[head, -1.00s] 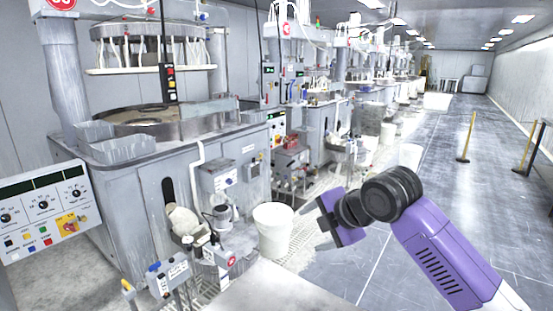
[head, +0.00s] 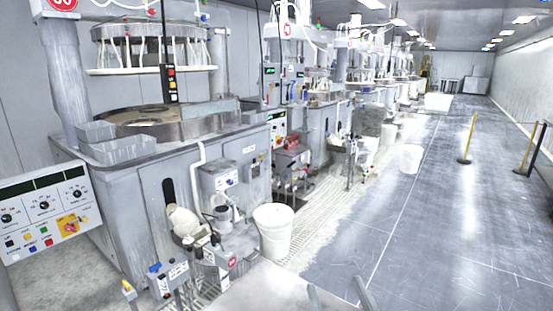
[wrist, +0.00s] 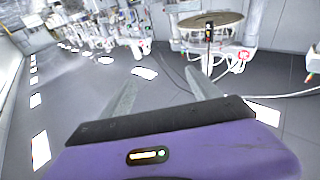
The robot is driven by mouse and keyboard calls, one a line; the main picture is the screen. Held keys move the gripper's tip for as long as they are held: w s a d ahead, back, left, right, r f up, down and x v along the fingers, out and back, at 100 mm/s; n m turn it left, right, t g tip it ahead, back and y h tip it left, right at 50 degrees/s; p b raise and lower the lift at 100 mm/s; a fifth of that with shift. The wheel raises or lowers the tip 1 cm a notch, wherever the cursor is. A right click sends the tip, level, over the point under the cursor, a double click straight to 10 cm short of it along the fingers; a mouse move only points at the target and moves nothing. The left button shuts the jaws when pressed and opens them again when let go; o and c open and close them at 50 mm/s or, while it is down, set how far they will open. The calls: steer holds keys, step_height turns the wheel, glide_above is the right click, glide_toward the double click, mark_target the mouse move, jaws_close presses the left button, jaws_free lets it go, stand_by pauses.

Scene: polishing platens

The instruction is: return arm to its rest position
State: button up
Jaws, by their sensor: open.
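My gripper (head: 338,286) shows only as two grey fingertips at the bottom edge of the head view, right of the middle. The rest of my arm is out of that view. In the wrist view both fingers of my gripper (wrist: 162,76) stand well apart with nothing between them. The purple gripper body fills the bottom of that view. The gripper is open and empty, and its fingertips touch nothing that I can see.
A polishing machine (head: 120,205) stands at the left, with a control panel (head: 45,212) in front. A white bucket (head: 273,232) stands beside it. Another bucket (head: 411,159) and a yellow post (head: 469,138) stand farther off.

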steer(key=s+d+f+g+h, duration=0.1)
steer(key=s+d+f, duration=0.2)
steer(key=s, duration=0.9)
steer(key=s+d+f+m+g+h, duration=0.1)
steer(key=s+d+f+g, duration=0.1)
steer(key=s, duration=1.1)
steer(key=s+d+f+m+g+h, duration=0.1)
steer(key=s+d+f, duration=0.3)
steer(key=s, duration=0.8)
step_height(320, 180, down, 3)
steer(key=shift+s+r+g+h, duration=0.15)
steer(key=shift+s+g+h, duration=0.15)
steer(key=shift+g, duration=0.2)
